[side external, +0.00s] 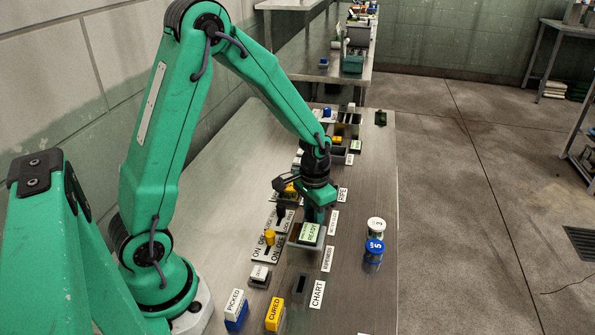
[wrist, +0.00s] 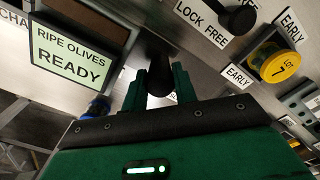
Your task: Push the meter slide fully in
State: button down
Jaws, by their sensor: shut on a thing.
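My gripper (wrist: 160,88) is shut on a black knob (wrist: 157,68) in the wrist view; the knob's rounded end shows between the green fingers. I cannot read a label that confirms this knob is the meter slide's handle. How far in the slide sits is hidden. In the side view my gripper (side external: 307,212) is low over the table, just behind a lit display (side external: 310,234) reading READY. The wrist view shows this display (wrist: 68,58) at left, with "RIPE OLIVES READY" on it.
A second black knob (wrist: 238,18) stands by a LOCK FREE label. A yellow-lidded LOT 7 can (wrist: 274,62) is at right. A white-topped can (side external: 375,227) and a blue can (side external: 373,251) stand near the table's right edge. PICKED (side external: 236,305) and CURED (side external: 274,315) blocks are in front.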

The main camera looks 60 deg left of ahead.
jog(key=shift+s+d, duration=0.2)
jog(key=shift+d, duration=0.05)
jog(key=c, duration=1.1)
grip_release()
jog(key=shift+a, duration=0.1)
jog(key=shift+w+r, duration=0.1)
jog(key=shift+r, duration=3.85)
